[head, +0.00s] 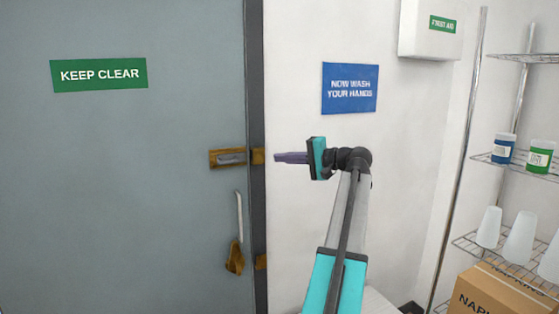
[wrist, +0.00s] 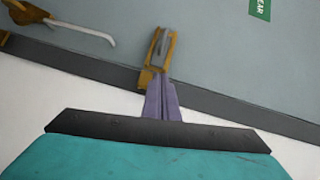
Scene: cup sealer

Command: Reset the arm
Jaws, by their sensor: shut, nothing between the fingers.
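My gripper (head: 277,157) is shut and empty, its purple fingers pointing left toward the door in the head view. In the wrist view, the closed fingers (wrist: 157,90) show in the middle, with the brass latch (wrist: 158,60) just beyond their tips. In the head view, the fingertips are a little to the right of the latch's brass keeper (head: 257,156) on the door frame. I cannot tell the exact gap in depth.
A grey door (head: 150,200) fills the left, with a brass latch (head: 228,158) and a pull handle (head: 239,217). Wire shelves (head: 480,245) with cups and tubs stand at the right, and a cardboard box (head: 495,290) is at lower right. White wall lies behind my arm.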

